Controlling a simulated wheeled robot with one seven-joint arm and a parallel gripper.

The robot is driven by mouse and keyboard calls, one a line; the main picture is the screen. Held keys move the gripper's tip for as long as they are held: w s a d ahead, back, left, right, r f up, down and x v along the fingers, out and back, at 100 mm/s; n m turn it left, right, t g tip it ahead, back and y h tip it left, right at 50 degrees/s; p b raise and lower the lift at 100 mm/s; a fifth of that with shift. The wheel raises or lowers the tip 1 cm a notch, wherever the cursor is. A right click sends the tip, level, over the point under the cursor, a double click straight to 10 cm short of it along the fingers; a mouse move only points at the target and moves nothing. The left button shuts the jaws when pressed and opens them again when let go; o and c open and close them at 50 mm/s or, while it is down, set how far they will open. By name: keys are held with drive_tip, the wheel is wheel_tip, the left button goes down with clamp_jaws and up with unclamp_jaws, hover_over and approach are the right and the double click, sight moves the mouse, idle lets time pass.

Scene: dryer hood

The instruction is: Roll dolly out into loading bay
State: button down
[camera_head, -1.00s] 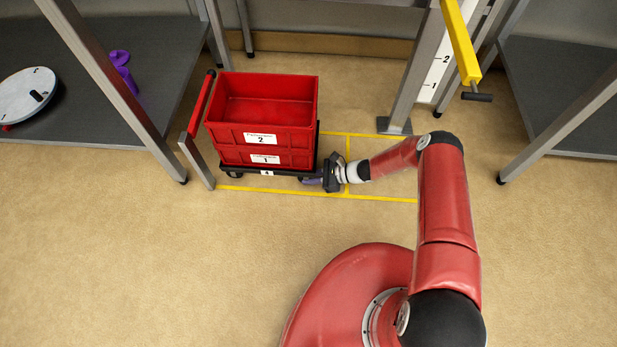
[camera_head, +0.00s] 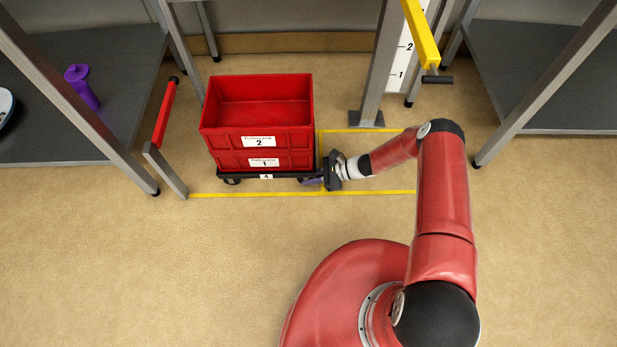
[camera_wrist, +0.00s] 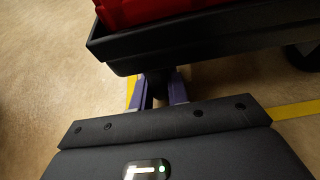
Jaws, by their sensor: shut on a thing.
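The black dolly (camera_head: 290,174) stands on its wheels on the floor, carrying two stacked red crates marked 1 (camera_head: 230,160) and 2 (camera_head: 222,137). The top crate is open and looks empty. My gripper (camera_head: 313,182) is low at the dolly's right end, shut on part of it; the gripped part is mostly hidden. In the wrist view, the purple fingers (camera_wrist: 158,90) close beneath the dolly's black rim (camera_wrist: 190,40). Yellow floor lines (camera_head: 375,192) mark out a bay, with a divider line close to the dolly's right end.
A red-topped barrier (camera_head: 164,112) stands left of the dolly. A metal post (camera_head: 378,75) and a yellow bar with a dark handle (camera_head: 422,35) are at the back right. Grey shelves stand at both sides. The front floor is clear.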

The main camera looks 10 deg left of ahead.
drive_tip(key=c, duration=1.3)
unclamp_jaws()
drive_tip(key=v, duration=0.7)
drive_tip(key=shift+d+r, duration=0.2)
drive_tip(key=shift+d, duration=0.1)
